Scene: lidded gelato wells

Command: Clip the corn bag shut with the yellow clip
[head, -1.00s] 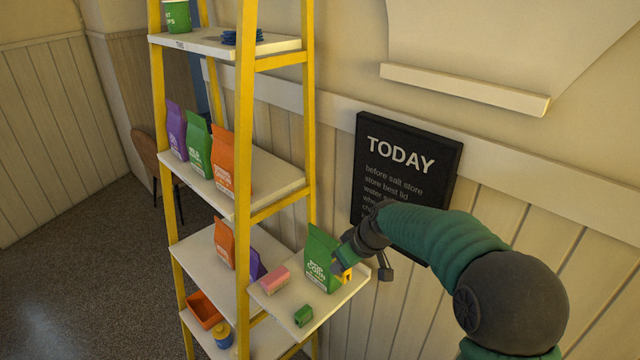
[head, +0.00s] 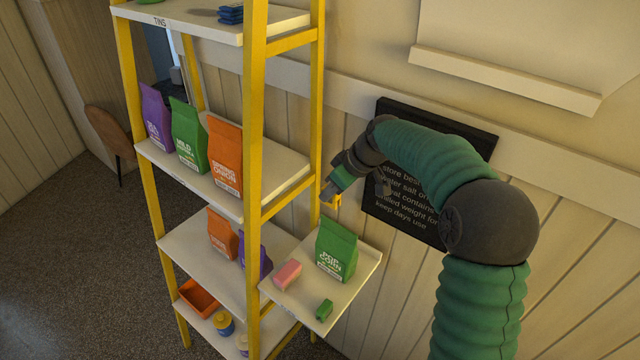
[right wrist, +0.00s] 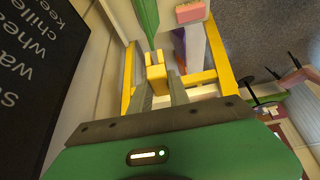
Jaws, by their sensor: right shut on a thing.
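The green corn bag (head: 337,250) stands upright on a small white side shelf (head: 349,288) in the head view. Its top shows no clip. My right gripper (head: 329,190) is shut on the yellow clip (head: 333,202), held in the air above the bag's top and slightly left in the picture. In the right wrist view the yellow clip (right wrist: 156,76) sits between the fingertips, and the green bag's edge (right wrist: 147,18) shows just beyond it. Clip and bag look apart in the head view. My left gripper is not in view.
A pink block (head: 287,274) and a green clip (head: 324,310) lie on the side shelf. A yellow-framed rack (head: 256,130) stands left, holding several bags, an orange bin (head: 198,297) and tins. A black sign (head: 400,200) hangs behind my arm.

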